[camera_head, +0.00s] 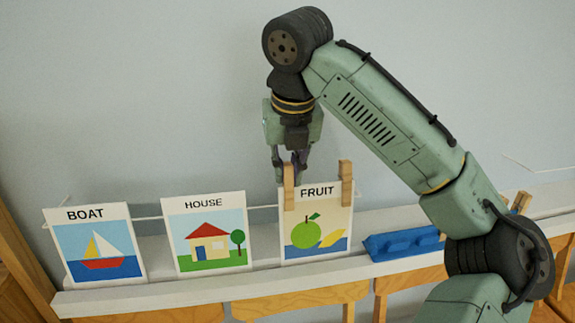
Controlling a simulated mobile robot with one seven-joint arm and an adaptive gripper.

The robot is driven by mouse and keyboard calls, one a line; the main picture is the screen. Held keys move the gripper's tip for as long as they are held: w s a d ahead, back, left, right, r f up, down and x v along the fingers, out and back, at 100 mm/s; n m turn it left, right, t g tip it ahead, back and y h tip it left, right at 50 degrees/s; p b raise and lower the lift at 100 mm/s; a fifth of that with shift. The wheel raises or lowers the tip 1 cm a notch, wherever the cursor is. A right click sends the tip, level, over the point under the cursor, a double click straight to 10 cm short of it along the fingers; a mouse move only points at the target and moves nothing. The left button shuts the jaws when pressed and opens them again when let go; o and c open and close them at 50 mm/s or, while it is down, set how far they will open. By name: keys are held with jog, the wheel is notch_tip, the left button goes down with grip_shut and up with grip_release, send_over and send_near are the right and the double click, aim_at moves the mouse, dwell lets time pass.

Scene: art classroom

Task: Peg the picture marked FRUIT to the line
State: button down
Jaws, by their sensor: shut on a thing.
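The picture marked FRUIT (317,232), showing a green fruit and a yellow shape, is upright above the ledge. Two wooden pegs sit at its top edge: a left peg (289,188) and a right peg (347,184). My gripper (290,172) reaches down from above and is shut on the left peg. A thin pale line (148,218) runs behind the pictures at about the height of their upper parts. Whether each peg grips both line and paper is too small to tell.
The BOAT picture (94,245) and HOUSE picture (207,233) are upright to the left, without visible pegs. A blue object (403,244) lies on the pale ledge (160,287) to the right. Light wooden pieces (521,202) show beyond my arm. The wall above is bare.

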dwell(0.4)
jog(key=c, duration=1.5)
grip_release()
jog(key=shift+o, duration=0.5)
jog(key=shift+o, duration=0.8)
jog(key=shift+r, duration=0.15)
jog(key=shift+p+v, duration=2.35)
jog(key=shift+p, duration=0.55)
jog(key=shift+v, duration=1.05)
